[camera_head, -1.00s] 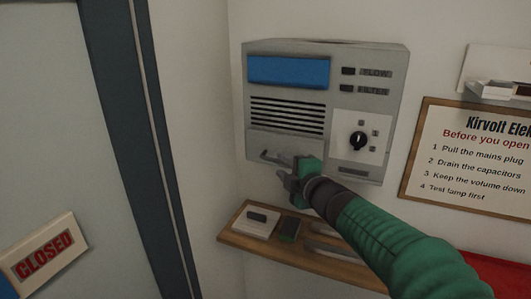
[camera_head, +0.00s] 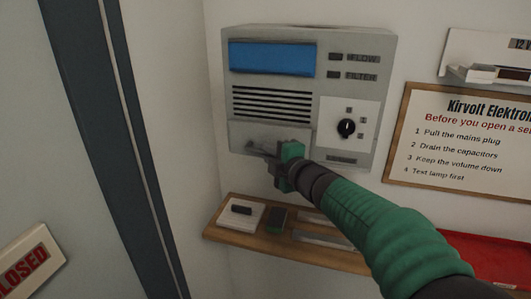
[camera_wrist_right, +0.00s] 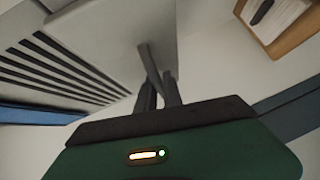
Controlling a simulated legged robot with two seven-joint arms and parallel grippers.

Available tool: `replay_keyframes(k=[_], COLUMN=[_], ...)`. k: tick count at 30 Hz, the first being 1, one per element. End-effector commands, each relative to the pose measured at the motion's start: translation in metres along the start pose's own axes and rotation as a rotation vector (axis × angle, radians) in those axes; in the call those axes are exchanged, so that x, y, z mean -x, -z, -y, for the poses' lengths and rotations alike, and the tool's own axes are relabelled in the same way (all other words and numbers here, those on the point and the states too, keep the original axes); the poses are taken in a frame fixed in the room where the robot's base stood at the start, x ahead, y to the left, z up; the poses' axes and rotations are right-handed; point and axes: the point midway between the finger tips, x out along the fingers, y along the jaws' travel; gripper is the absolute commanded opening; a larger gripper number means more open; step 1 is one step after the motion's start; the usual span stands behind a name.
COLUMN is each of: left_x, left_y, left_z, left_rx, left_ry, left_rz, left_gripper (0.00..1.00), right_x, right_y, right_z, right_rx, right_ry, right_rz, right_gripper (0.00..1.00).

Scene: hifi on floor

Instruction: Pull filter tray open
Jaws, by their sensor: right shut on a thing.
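The filter tray (camera_head: 243,136) is the grey panel with a bar handle (camera_head: 258,148), low on the left of the wall unit (camera_head: 388,70). My right gripper (camera_head: 275,158) is at the right part of the handle, its arm coming from the lower right. In the right wrist view the two dark fingers (camera_wrist_right: 158,92) are closed on the grey handle bar (camera_wrist_right: 150,62). The tray's front (camera_wrist_right: 135,35) shows behind the bar. Whether the tray stands out from the unit, I cannot tell. My left gripper is out of view.
A wooden shelf (camera_head: 222,233) with small items is below the unit. A sign (camera_head: 470,140) hangs to the right, with a red surface (camera_head: 490,255) beneath it. A door with a dark frame (camera_head: 110,150) is at the left.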

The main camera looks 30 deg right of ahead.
Motion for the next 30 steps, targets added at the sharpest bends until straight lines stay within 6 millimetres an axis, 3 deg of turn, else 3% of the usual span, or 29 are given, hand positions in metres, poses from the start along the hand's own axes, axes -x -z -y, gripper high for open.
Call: replay_keyframes(k=[30], left_x=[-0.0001], left_y=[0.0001], left_z=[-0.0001], left_rx=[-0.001], left_ry=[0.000], left_rz=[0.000], left_gripper=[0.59], right_x=[-0.0017], right_y=[0.0121], right_z=[0.0008], right_rx=[0.004], right_ry=[0.001], right_rz=[-0.021], right_gripper=[0.00])
